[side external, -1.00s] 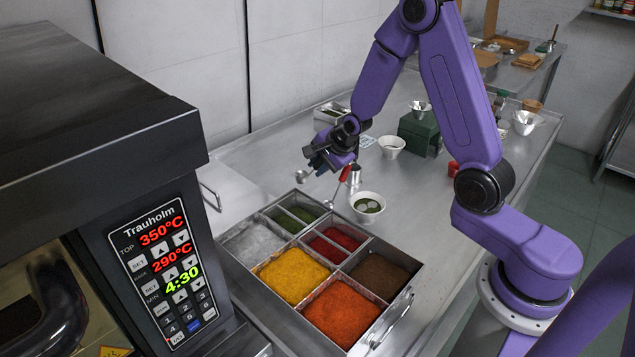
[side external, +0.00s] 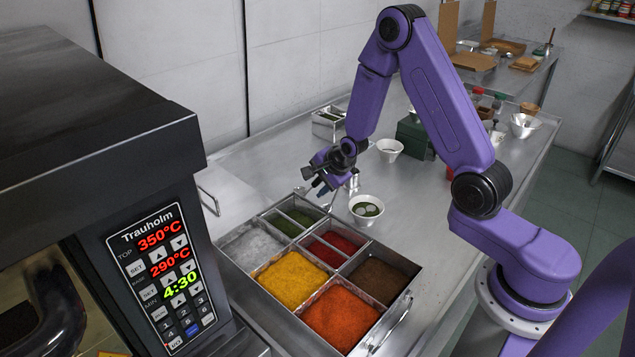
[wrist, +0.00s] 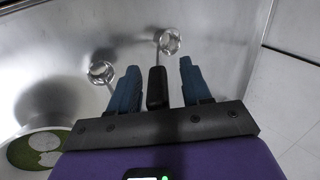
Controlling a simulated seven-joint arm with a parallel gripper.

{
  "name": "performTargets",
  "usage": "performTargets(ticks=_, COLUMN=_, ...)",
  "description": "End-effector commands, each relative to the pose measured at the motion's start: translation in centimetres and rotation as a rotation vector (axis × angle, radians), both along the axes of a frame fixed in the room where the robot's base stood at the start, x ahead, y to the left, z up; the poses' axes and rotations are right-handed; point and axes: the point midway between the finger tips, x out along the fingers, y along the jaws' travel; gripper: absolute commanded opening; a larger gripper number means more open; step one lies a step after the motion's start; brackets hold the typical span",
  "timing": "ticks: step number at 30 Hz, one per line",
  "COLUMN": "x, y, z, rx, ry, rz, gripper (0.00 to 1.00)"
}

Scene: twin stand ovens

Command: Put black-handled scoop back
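My gripper (side external: 328,184) is low beside the far corner of the spice tray, left of a small bowl with green contents (side external: 366,208). In the wrist view its two blue fingers (wrist: 160,88) are spread. The black handle (wrist: 157,90) of a scoop stands between them, with visible gaps on both sides. The round metal head of that scoop (wrist: 170,41) shows beyond the handle. A second metal scoop head (wrist: 102,71) is left of the left finger; its handle is hidden. In the side view the black handle is hidden by the gripper.
The spice tray (side external: 385,336) holds several coloured powders in compartments. A metal cylinder (side external: 353,184) stands close to the right of the gripper. A white bowl (side external: 390,149) and green box (side external: 411,134) are behind. The oven (side external: 160,250) is at left.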

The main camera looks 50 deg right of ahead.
Motion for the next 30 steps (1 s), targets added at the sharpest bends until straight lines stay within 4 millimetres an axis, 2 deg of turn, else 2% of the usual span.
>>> performTargets(ticks=8, x=0.0, y=0.0, z=0.1, rx=0.0, ry=-0.001, rz=0.0, gripper=0.47)
performTargets(ticks=12, x=-0.3, y=0.0, z=0.8, rx=0.0, ry=-0.001, rz=0.0, gripper=0.47)
performTargets(ticks=30, x=-4.8, y=0.2, z=7.2, rx=0.0, ry=-0.004, rz=0.0, gripper=0.47)
